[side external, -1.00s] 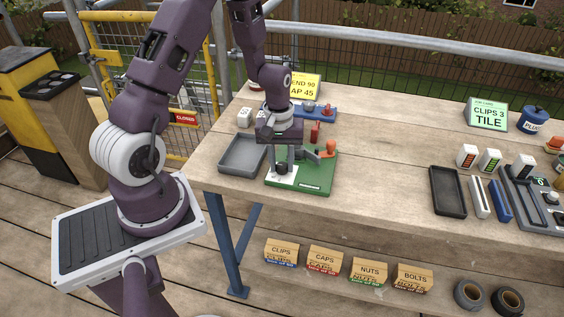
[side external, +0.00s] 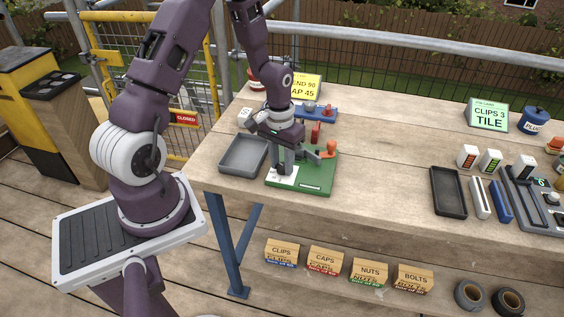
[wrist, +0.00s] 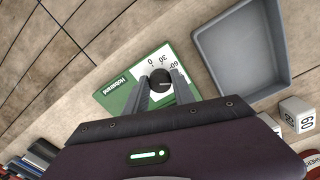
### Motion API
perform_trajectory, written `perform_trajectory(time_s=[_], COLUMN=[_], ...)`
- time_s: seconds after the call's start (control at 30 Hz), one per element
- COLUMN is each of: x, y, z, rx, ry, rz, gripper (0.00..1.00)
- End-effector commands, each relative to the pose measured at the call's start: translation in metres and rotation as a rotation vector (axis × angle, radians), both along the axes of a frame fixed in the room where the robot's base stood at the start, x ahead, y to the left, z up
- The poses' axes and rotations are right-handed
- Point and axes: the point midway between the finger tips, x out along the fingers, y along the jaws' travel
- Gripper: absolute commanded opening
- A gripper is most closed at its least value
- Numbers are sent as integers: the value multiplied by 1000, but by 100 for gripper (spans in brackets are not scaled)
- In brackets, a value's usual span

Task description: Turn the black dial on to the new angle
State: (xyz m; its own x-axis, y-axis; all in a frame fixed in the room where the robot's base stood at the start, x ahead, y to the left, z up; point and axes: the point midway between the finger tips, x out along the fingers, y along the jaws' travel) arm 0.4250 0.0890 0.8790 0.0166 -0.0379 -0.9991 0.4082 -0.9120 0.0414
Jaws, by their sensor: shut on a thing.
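The black dial (wrist: 160,78) sits on a white scale plate with printed angle numbers, on the green board (wrist: 122,92). In the wrist view it lies between the two fingers of my gripper (wrist: 160,86), which is shut on it. In the side view my gripper (side external: 284,166) points straight down over the white plate (side external: 285,182) at the left of the green board (side external: 318,187). The fingers mostly hide the dial there. The plate's numbers 0, 30 and 60 show in part beside the dial.
A grey tray (side external: 228,170) stands just left of the green board. An orange-topped handle (side external: 331,147) and a red block (side external: 315,132) stand near my fingers on the right. White number cubes (wrist: 298,114) lie nearby. The middle of the bench is clear.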

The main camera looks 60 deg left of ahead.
Motion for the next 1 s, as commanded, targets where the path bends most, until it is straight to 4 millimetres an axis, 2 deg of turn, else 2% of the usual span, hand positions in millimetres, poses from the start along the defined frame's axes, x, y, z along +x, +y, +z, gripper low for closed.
perform_trajectory(time_s=[0.37, 0.4, 0.5, 0.8, 0.87, 1.0], x=[1, 1, 1, 0, 1, 1], y=[0, 0, 0, 0, 1, 2], z=[1, 1, 0, 2, 9, 38], rx=[1, 1, 1, 0, 1, 3], ry=[-2, -2, -2, -1, -3, -6], rz=[-3, -3, -3, -2, -2, -1], gripper=[0, 34, 52, 52, 52, 52])
